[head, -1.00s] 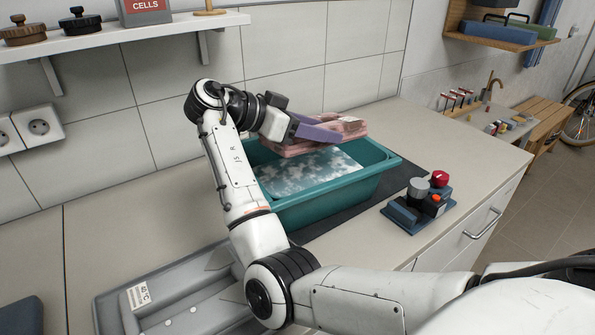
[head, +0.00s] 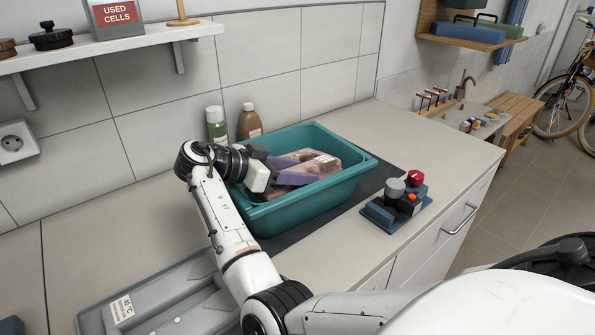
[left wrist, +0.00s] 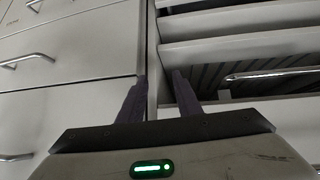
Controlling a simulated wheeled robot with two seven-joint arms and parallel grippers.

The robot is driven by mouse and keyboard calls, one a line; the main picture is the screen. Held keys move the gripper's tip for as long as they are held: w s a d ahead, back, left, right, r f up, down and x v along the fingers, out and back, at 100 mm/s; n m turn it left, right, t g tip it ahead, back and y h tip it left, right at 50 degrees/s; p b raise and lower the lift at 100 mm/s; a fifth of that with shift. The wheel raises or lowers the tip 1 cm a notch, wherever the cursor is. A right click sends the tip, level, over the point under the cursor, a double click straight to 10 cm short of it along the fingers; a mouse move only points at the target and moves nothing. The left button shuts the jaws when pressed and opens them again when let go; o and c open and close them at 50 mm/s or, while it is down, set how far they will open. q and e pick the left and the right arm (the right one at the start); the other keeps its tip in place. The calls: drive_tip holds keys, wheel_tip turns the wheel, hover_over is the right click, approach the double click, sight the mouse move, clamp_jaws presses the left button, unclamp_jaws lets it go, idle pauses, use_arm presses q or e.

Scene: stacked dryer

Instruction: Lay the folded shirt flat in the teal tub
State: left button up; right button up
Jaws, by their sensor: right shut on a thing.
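The teal tub (head: 310,207) stands on a dark mat on the counter. The folded shirt (head: 334,162), pinkish with a pale label, is inside the tub, below the rim level at its far side. My right gripper (head: 307,176) reaches into the tub from the left, its purple fingers shut on the shirt's near-left edge. The hand hides part of the shirt, and I cannot tell whether the shirt rests fully on what is under it. My left gripper (left wrist: 160,80) shows only in the left wrist view, with its fingers apart and nothing between them, in front of drawers.
A grey tray (head: 150,300) lies at the front left.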

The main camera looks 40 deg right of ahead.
drive_tip(key=shift+f+b, duration=0.4)
drive_tip(key=shift+f, duration=0.15)
drive_tip(key=o, duration=1.1)
drive_tip(key=shift+o, duration=0.4)
drive_tip(key=shift+r, duration=0.15)
